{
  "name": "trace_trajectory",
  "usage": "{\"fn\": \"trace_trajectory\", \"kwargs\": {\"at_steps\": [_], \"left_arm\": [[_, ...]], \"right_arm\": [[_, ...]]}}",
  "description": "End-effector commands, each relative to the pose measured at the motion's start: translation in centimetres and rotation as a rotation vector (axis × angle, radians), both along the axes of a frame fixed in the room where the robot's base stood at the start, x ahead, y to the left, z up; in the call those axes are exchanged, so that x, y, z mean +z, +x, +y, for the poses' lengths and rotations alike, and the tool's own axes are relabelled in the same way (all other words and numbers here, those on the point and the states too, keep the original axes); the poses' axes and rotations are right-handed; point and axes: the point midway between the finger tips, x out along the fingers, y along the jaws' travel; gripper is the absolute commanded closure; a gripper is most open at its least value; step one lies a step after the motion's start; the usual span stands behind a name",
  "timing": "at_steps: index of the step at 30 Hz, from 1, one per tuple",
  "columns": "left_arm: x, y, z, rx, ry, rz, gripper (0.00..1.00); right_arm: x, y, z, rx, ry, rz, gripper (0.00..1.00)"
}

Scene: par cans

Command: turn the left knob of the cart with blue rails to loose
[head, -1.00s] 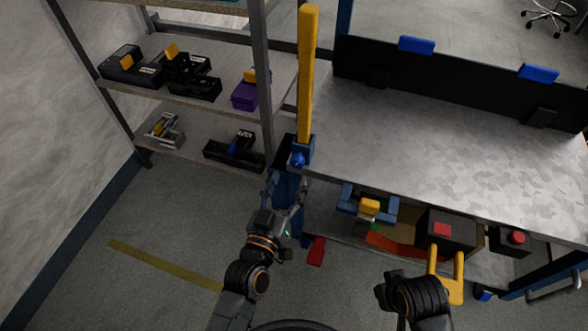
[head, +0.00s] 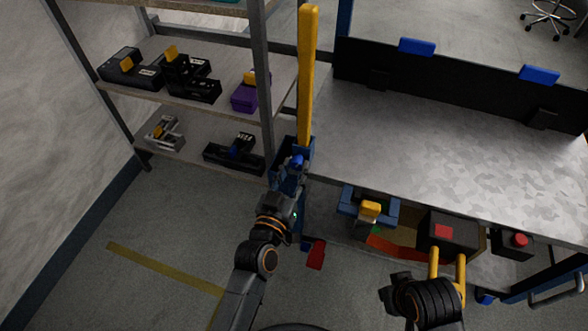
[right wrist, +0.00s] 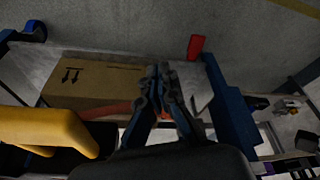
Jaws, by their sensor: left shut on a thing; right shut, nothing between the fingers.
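The cart has a grey top (head: 420,150) and a blue corner post at its left front, with a tall yellow bar (head: 308,75) rising from it. The blue left knob (head: 297,161) sits at the foot of that bar, partly covered by my left gripper (head: 291,172). The left gripper is at the knob with its fingers shut on it; the knob's turn angle is too small to read. My right gripper (right wrist: 163,88) is shut and empty in the right wrist view, in front of a cardboard box. In the head view its fingers are hidden behind my right wrist.
A black box with a red square (head: 443,230) and yellow handles stands near my right arm. The cardboard box (right wrist: 100,82) is on the lower shelf. A red pedal (head: 317,254) is low by the cart's post. A shelf rack (head: 190,120) stands left; floor before it is clear.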

Motion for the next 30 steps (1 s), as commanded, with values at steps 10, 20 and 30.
{"fn": "trace_trajectory", "kwargs": {"at_steps": [10,20,30], "left_arm": [[0.3,0.0,0.0,0.000,-0.129,0.043,1.00],[0.0,0.0,0.0,0.000,-0.264,0.086,1.00],[0.0,0.0,0.0,0.000,-0.267,0.086,0.59]], "right_arm": [[-4.0,0.5,0.2,0.004,-0.001,0.027,1.00],[-7.6,0.4,0.3,0.007,-0.001,0.042,1.00],[-7.7,0.4,0.3,0.007,-0.001,0.041,1.00]]}}
